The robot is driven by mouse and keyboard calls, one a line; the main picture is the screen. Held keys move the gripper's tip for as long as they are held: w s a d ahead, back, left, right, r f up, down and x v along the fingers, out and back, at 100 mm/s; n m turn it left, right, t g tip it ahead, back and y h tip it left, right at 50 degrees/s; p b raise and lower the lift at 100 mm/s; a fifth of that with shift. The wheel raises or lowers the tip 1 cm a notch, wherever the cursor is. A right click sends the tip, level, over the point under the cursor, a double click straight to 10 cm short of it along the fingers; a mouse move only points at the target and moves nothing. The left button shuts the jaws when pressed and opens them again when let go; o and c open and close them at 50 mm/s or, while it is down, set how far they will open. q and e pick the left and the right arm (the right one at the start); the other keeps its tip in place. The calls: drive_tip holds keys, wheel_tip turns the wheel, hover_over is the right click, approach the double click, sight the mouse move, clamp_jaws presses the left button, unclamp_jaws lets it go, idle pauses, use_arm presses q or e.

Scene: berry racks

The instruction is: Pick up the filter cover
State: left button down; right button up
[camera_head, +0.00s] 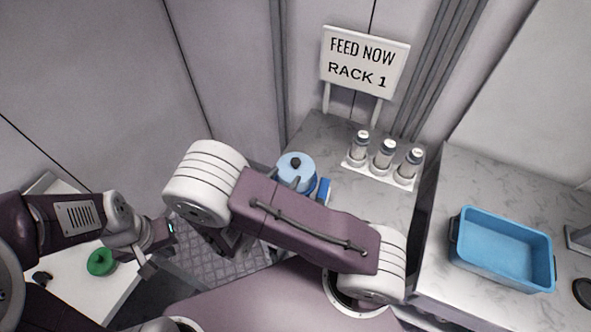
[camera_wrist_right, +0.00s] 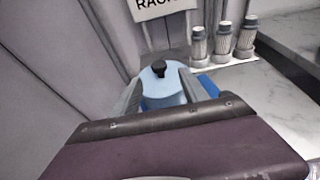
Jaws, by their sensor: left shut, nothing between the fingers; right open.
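A light blue round cover with a black knob, which looks like the filter cover (camera_head: 297,174), stands on the grey marbled counter at the back. It also shows in the right wrist view (camera_wrist_right: 161,92), between the grey fingers of my right gripper (camera_wrist_right: 160,88). That gripper is open, with one finger on each side of the cover; I cannot tell whether they touch it. My purple arm hides the cover's lower part in both views. My left gripper (camera_head: 146,267) is shut and empty at the left, over the edge of a white surface.
A darker blue item (camera_head: 323,190) lies close beside the cover. A "FEED NOW RACK 1" sign (camera_head: 364,62) stands behind. A blue bin (camera_head: 505,232) sits on the right counter; a green ring (camera_head: 101,262) lies at the left.

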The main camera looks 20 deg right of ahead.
sight(294, 163)
drive_tip(key=x, duration=0.3)
drive_tip(key=shift+w+d+f+p, duration=0.15)
drive_tip(key=shift+w+p, duration=0.15)
drive_tip(key=shift+w, duration=0.1)
drive_tip(key=shift+d, duration=0.1)
drive_tip(key=shift+w+d+p, duration=0.7)
drive_tip(key=shift+d+p, duration=0.1)
drive_tip(key=shift+d, duration=0.25)
drive_tip(key=shift+x, duration=1.15)
drive_tip(key=shift+w+a+f, duration=0.1)
drive_tip(key=shift+w+f, duration=0.15)
drive_tip(key=shift+s+a, duration=0.1)
drive_tip(key=shift+s, duration=0.1)
drive_tip(key=c, duration=0.7)
drive_tip(key=shift+r, duration=0.1)
clamp_jaws()
